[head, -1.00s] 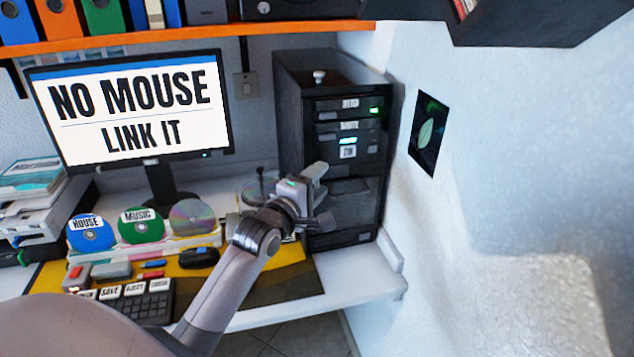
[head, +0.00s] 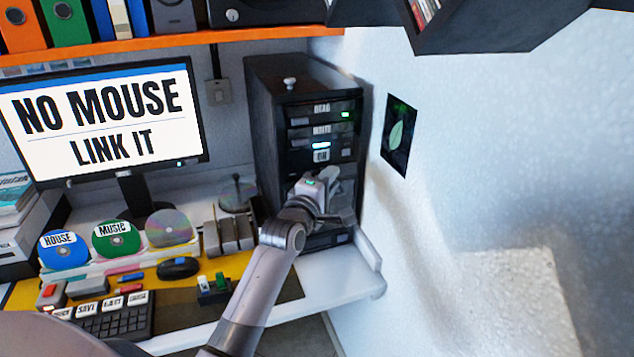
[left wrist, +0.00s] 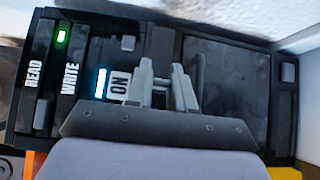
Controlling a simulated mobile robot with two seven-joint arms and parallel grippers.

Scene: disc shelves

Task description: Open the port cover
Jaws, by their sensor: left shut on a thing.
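The black computer tower (head: 262,130) stands on the desk at the back right. The port cover (left wrist: 225,95) looks like a dark panel on its front, below the drives labelled READ, WRITE and ON. My left gripper (head: 332,190) is at the tower front, just below the ON label. In the left wrist view the left gripper (left wrist: 163,88) is shut on a dark part that seems to be the cover's edge; the fingers hide most of the grip. In the head view my arm and hand hide much of the cover. My right gripper is in neither view.
The monitor (head: 100,120) reads "NO MOUSE LINK IT". Discs, a black mouse (head: 178,268), a small block with green and white plugs (head: 213,290) and a keyboard (head: 115,318) lie left of my arm. The wall (head: 480,200) is close on the right.

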